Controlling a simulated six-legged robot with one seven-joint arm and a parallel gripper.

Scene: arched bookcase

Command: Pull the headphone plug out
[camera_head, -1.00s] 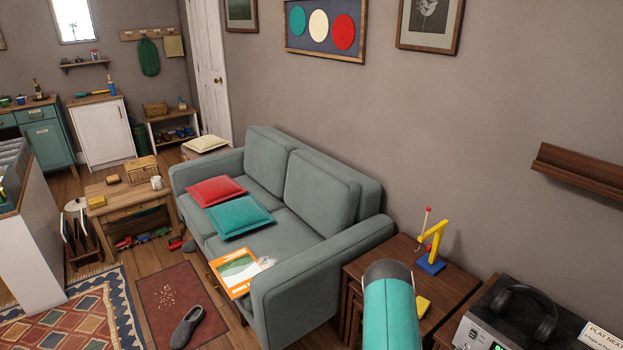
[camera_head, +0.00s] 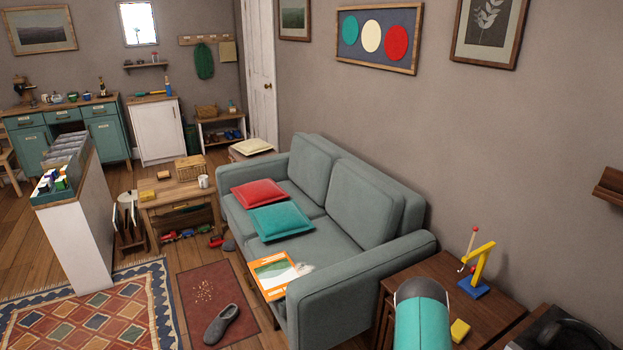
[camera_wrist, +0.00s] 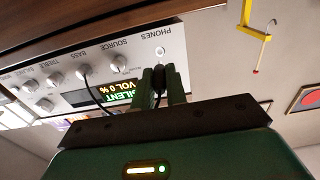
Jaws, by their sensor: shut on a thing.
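In the wrist view the amplifier front (camera_wrist: 120,62) appears upside down, with knobs and a lit display reading "SILENT VOL 0%". The round PHONES socket (camera_wrist: 160,52) shows just beyond my fingertips. My gripper (camera_wrist: 160,72) is shut on the dark headphone plug (camera_wrist: 158,82), which is mostly hidden between the green fingers. I cannot tell whether the plug's tip still touches the socket. A thin black cable (camera_wrist: 92,86) hangs across the panel beside the display. In the head view the black headphones (camera_head: 568,335) are partly cut off at the lower right.
A side table (camera_head: 425,275) with a yellow-and-blue toy crane (camera_head: 478,275) stands beside the grey sofa (camera_head: 345,255). A slipper (camera_head: 221,325) lies on the red mat (camera_head: 205,285).

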